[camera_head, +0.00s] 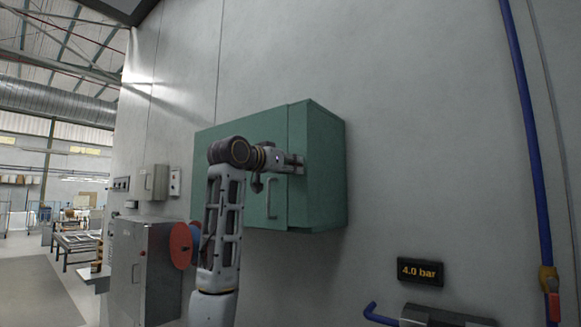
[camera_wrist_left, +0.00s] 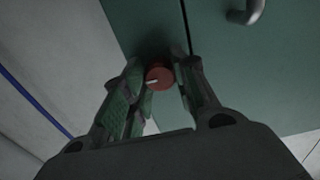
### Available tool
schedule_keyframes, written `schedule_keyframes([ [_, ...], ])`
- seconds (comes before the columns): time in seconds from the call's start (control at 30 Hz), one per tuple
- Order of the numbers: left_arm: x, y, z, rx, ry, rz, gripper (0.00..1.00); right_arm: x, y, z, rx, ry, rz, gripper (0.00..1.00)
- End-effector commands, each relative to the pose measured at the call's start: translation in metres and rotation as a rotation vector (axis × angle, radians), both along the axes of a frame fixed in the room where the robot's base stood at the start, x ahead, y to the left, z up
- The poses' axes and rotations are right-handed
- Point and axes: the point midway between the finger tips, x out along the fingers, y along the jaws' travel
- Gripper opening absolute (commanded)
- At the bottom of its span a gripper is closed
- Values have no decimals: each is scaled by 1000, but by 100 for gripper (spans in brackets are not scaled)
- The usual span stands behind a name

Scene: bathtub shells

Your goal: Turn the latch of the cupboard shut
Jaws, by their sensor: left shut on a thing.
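The green cupboard (camera_head: 325,165) hangs on the grey wall, and its door is closed or nearly flush with the frame. A curved handle (camera_head: 271,199) is on the door; it also shows at the top of the left wrist view (camera_wrist_left: 246,12). The latch is a small round red knob with a pale mark (camera_wrist_left: 159,77), beside the door seam. My left gripper (camera_head: 297,161) is at the cupboard's front near the door edge. In the left wrist view its fingers (camera_wrist_left: 160,84) are shut on the red knob. My right gripper is not in view.
Grey boxes (camera_head: 155,182) and a cabinet with a red disc (camera_head: 181,245) stand left of the cupboard. A blue pipe (camera_head: 530,130) runs down the wall at right, above a red valve handle. A 4.0 bar display (camera_head: 420,271) is at lower right.

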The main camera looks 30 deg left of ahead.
Motion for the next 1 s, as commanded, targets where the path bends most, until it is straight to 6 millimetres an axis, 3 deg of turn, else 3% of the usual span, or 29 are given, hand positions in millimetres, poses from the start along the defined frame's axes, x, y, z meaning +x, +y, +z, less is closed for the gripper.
schedule_keyframes([
  [0.47,0,0,0,-74,6,-1,4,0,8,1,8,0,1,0],
  [1.0,0,0,1,-475,36,-2,4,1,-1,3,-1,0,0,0],
])
